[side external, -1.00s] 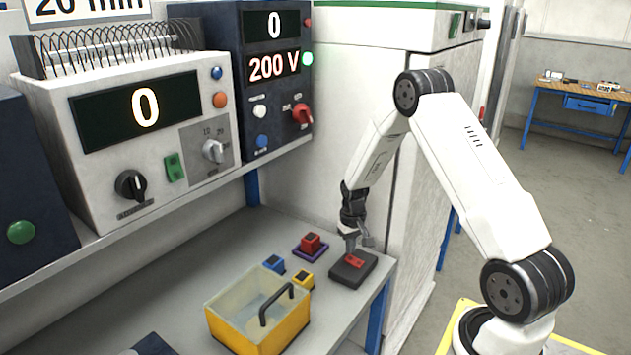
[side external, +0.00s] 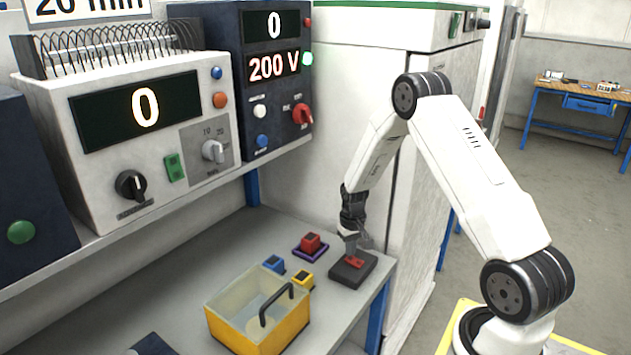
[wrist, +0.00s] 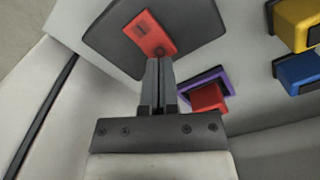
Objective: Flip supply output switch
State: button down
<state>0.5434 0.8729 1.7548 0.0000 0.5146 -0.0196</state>
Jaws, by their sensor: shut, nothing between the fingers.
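A dark grey block (side external: 340,273) with a red rocker-like piece (side external: 355,261) on its top lies at the right end of the bench. I take this red piece to be the switch, but no label is readable. My gripper (side external: 352,250) points down right over it. In the wrist view my gripper (wrist: 159,62) is shut and empty, and its fingertips are at the near end of the red piece (wrist: 150,34) on the dark block (wrist: 105,38). I cannot tell whether they touch it. The fingers hide part of the block.
A red block on a purple base (side external: 310,246), a blue block (side external: 273,263) and a yellow block (side external: 302,280) lie left of the dark block. A yellow bin (side external: 228,328) stands in front. Above, a shelf holds a white unit (side external: 75,180) and a dark 200 V unit (side external: 232,60).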

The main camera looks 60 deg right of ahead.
jog(key=shift+f, duration=0.85)
dwell(0.7)
jog(key=shift+r, duration=3.55)
jog(key=shift+a+r, duration=0.1)
jog(key=shift+a, duration=0.1)
jog(key=s+a+r+n+t, duration=0.1)
jog(key=s+a+r+n, duration=0.2)
jog(key=a, duration=0.8)
jog(key=s+a+r+n+t, duration=0.1)
jog(key=s+a+r+n, duration=0.2)
jog(key=a, duration=0.9)
jog(key=s+r, duration=0.3)
jog(key=s, duration=0.1)
jog(key=shift+s+r+t, duration=0.3)
jog(key=shift+s+r, duration=0.05)
jog(key=shift+s, duration=0.05)
